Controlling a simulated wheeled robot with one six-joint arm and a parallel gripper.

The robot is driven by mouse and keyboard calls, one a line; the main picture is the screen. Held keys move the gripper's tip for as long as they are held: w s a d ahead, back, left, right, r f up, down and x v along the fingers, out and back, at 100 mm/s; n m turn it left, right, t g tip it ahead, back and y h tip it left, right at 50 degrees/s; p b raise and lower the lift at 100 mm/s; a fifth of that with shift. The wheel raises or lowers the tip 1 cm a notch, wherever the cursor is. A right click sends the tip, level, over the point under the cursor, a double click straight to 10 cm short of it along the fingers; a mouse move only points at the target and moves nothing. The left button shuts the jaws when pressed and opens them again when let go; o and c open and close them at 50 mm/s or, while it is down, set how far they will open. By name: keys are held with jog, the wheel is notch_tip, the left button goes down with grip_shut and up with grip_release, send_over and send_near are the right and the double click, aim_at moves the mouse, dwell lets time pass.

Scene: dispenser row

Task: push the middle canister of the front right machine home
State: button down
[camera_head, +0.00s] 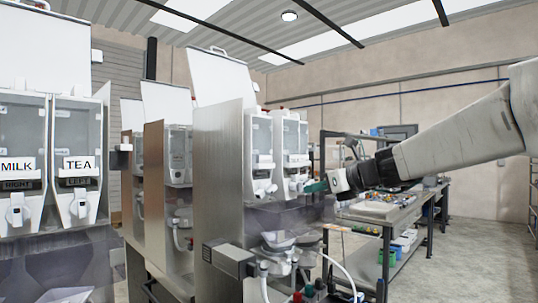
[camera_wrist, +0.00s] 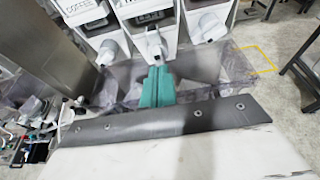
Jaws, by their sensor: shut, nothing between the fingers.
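The machine (camera_head: 222,165) nearest my arm has a steel side wall and a raised white lid. Its row of canisters shows edge-on in the head view. In the wrist view the middle canister (camera_wrist: 141,8) is between a left canister (camera_wrist: 85,12) labelled COFFEE and a right canister (camera_wrist: 206,4). Its grey spout (camera_wrist: 154,46) points down toward me. My gripper (camera_wrist: 156,70) has green fingers, shut and empty, just in front of and below that spout. I cannot tell whether they touch it. In the head view my gripper (camera_head: 314,187) is beside the canister fronts.
A clear smoky guard (camera_wrist: 205,72) runs below the spouts. Another machine (camera_head: 44,140) with MILK and TEA canisters stands at the left. A workbench (camera_head: 375,215) with small items stands behind my gripper. Bare floor (camera_head: 465,255) is free at the right.

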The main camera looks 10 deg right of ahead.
jog(key=shift+w+a, duration=0.9)
jog(key=shift+w, duration=0.3)
jog(key=shift+w+a, duration=0.1)
jog(key=s+d, duration=0.4)
jog(key=s, duration=0.2)
jog(key=shift+s+d, duration=0.25)
jog(key=shift+d, duration=0.1)
